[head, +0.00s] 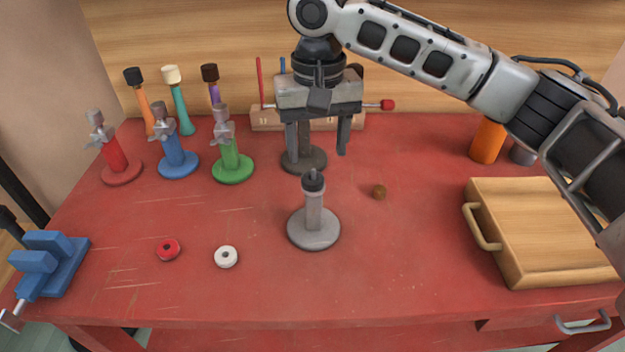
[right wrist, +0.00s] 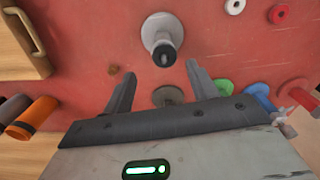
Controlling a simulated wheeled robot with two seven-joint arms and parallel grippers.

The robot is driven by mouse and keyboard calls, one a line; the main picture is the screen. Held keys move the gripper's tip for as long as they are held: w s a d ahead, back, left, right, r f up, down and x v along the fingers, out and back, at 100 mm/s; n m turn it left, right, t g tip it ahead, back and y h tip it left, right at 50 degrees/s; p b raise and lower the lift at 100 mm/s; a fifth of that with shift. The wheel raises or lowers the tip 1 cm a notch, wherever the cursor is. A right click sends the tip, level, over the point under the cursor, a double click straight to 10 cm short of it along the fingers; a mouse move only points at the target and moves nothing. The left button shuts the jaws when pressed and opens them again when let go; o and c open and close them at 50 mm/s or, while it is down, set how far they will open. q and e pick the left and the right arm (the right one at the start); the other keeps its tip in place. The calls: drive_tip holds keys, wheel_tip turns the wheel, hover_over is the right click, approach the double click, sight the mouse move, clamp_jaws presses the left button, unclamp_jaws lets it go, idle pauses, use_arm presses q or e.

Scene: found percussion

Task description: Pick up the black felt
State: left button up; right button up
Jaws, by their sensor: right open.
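The black felt (head: 313,182) is a dark ring around the top of the grey stand (head: 313,233), with a thin rod tip above it. In the right wrist view the black felt (right wrist: 164,54) shows at the top of the grey stand (right wrist: 157,27), beyond my fingertips. My right gripper (head: 316,150) is open and empty, pointing down behind the grey stand in the head view. It also shows in the right wrist view (right wrist: 162,75), with a dark stand base (right wrist: 167,96) below its fingers. My left gripper is not in view.
A red felt (head: 168,250) and a white felt (head: 226,257) lie front left. Red, blue and green stands (head: 232,170) stand left, with mallets behind. A small brown piece (head: 379,192) lies right of the grey stand. A wooden case (head: 545,230) is at right, a blue vise (head: 48,263) at left.

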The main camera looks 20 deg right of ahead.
sight(313, 170)
drive_tip(key=f, duration=0.4)
drive_tip(key=shift+w+a+f, duration=0.3)
drive_tip(key=shift+a+f, duration=0.05)
drive_tip(key=shift+f, duration=0.55)
drive_tip(key=c, duration=1)
